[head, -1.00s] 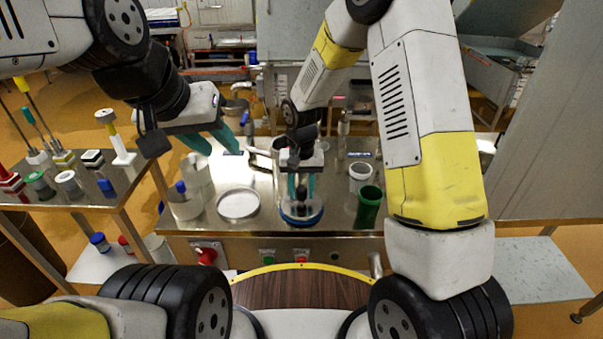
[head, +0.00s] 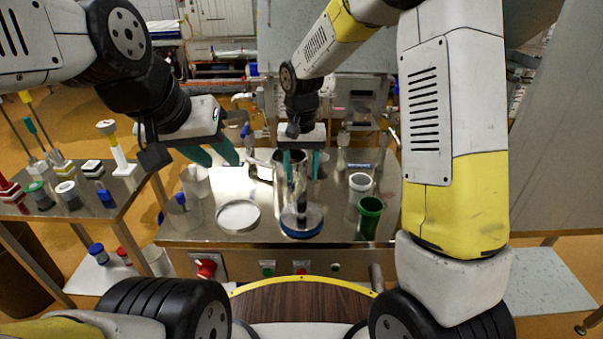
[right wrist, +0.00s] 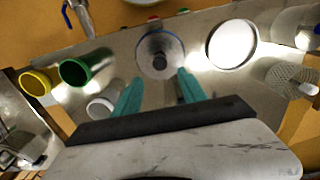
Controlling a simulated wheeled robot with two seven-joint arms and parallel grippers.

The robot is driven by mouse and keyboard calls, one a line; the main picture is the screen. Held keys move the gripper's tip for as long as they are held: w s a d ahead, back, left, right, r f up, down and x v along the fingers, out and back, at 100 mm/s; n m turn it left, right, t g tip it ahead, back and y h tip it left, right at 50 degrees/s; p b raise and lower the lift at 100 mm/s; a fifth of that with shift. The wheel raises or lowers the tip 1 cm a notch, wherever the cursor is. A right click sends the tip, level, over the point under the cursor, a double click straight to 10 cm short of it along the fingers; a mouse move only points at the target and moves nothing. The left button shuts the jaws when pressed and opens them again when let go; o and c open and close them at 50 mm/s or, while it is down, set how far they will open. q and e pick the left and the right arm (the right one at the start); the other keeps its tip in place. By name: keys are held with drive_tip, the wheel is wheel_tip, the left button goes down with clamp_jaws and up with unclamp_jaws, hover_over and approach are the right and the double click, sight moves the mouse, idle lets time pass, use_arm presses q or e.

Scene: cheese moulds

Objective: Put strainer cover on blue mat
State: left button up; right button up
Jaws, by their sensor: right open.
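The strainer cover (head: 291,219), a grey disc with a dark upright knob, lies on the round blue mat (head: 301,234) at the front middle of the steel table. In the right wrist view the cover (right wrist: 147,56) is seen from above, with only a thin blue rim of the mat around it. My right gripper (head: 301,165) is open and empty, above and behind the cover, its fingers clear of the knob. My left gripper (head: 222,162) is open and empty above the left back of the table.
A white round dish (head: 238,215) lies left of the mat. A green cup (head: 369,217) and a white cup (head: 360,184) stand to the right. A steel vessel (head: 293,182) stands behind the mat. A perforated strainer (right wrist: 290,76) is at the right in the wrist view.

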drive_tip(key=s+d+r+t+y, duration=0.1)
drive_tip(key=s+d+r, duration=0.3)
drive_tip(key=r, duration=0.2)
drive_tip(key=s+d+r+t, duration=0.2)
drive_tip(key=s+d+r, duration=0.15)
drive_tip(key=r, duration=0.35)
drive_tip(key=s+d+r+t, duration=0.1)
drive_tip(key=s+d+r, duration=0.1)
drive_tip(key=s, duration=0.4)
drive_tip(key=s+d+r+t+y, duration=0.1)
drive_tip(key=s+d+r+t, duration=0.1)
drive_tip(key=s+d, duration=0.2)
drive_tip(key=shift+s+d+n, duration=0.3)
drive_tip(key=shift+s+d, duration=0.05)
drive_tip(key=shift+s, duration=0.75)
